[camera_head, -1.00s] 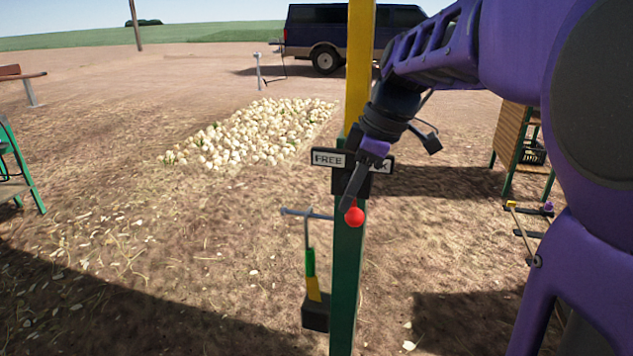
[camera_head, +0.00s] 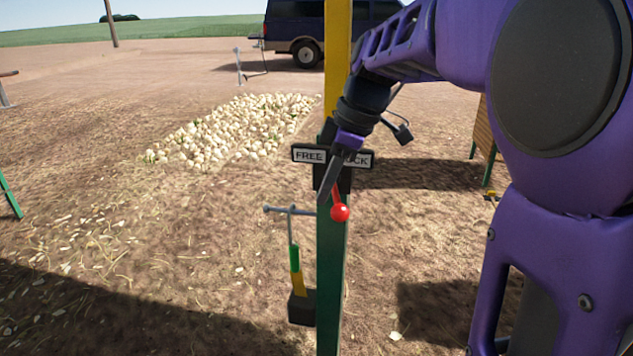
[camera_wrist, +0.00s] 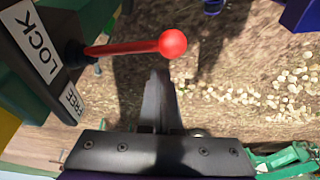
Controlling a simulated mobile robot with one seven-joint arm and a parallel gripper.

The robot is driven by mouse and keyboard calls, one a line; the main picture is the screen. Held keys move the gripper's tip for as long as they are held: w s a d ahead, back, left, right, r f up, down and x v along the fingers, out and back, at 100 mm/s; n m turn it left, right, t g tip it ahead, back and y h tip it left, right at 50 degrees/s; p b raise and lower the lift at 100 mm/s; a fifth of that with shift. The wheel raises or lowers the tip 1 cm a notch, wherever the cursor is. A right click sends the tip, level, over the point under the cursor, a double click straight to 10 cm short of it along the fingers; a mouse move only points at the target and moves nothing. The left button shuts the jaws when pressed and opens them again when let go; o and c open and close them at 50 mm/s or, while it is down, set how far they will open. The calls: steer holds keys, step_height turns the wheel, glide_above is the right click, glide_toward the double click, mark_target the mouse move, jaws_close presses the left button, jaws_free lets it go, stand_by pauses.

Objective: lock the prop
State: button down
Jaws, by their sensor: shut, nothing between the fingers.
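The prop lever (camera_head: 337,197) is a short red rod with a red ball knob. It hangs nearly straight down, tilted slightly right, from a dark mount on the green and yellow post (camera_head: 332,255). Above it are a FREE plate (camera_head: 309,155) on the left and a LOCK plate (camera_head: 359,160) on the right, partly hidden by my gripper. My gripper (camera_head: 324,193) is shut and empty, its tips just left of the lever. In the wrist view, the lever (camera_wrist: 125,48) passes just beyond my shut fingertips (camera_wrist: 160,78); I cannot tell whether they touch.
A hook on the post's left holds a hanging piece with a green and yellow handle and dark block (camera_head: 301,306). A pile of onions (camera_head: 235,132) lies behind, with a dark van (camera_head: 292,30) farther back. Open dirt surrounds the post.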

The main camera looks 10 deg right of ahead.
steer(key=shift+a, duration=0.1)
step_height(320, 180, up, 12)
steer(key=p, duration=0.3)
steer(key=shift+f, duration=0.2)
steer(key=shift+w, duration=0.1)
